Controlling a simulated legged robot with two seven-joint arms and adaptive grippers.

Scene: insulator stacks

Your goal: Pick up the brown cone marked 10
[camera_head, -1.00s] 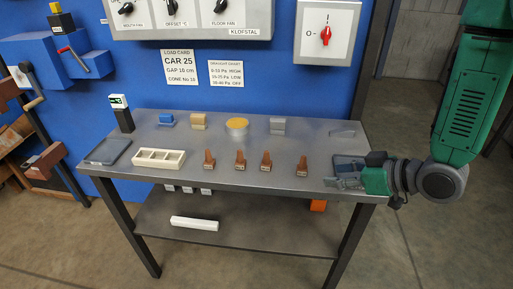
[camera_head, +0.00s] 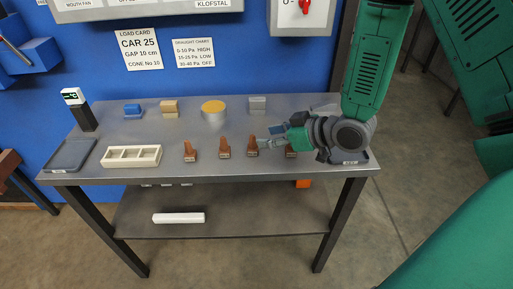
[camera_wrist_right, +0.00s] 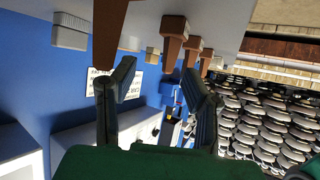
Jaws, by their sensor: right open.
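Several brown cones stand in a row along the table's front: one at the left (camera_head: 190,152), one beside it (camera_head: 225,148), one by my gripper (camera_head: 252,148), and one at the right (camera_head: 291,151), partly hidden by my arm. Their labels are too small to read. My right gripper (camera_head: 270,138) is open and empty, its fingertips close to the third cone; I cannot tell whether they touch. In the right wrist view the open fingers (camera_wrist_right: 158,72) spread apart, with a cone (camera_wrist_right: 173,42) showing between and beyond them, and another (camera_wrist_right: 108,40) partly behind one finger. My left gripper is not visible.
On the grey table (camera_head: 150,130) are a white compartment tray (camera_head: 131,163), a dark tray (camera_head: 70,156), a blue block (camera_head: 132,110), a tan block (camera_head: 169,107), a yellow-topped disc (camera_head: 213,108) and a grey block (camera_head: 257,103). A load card (camera_head: 138,48) reads "CONE No 10".

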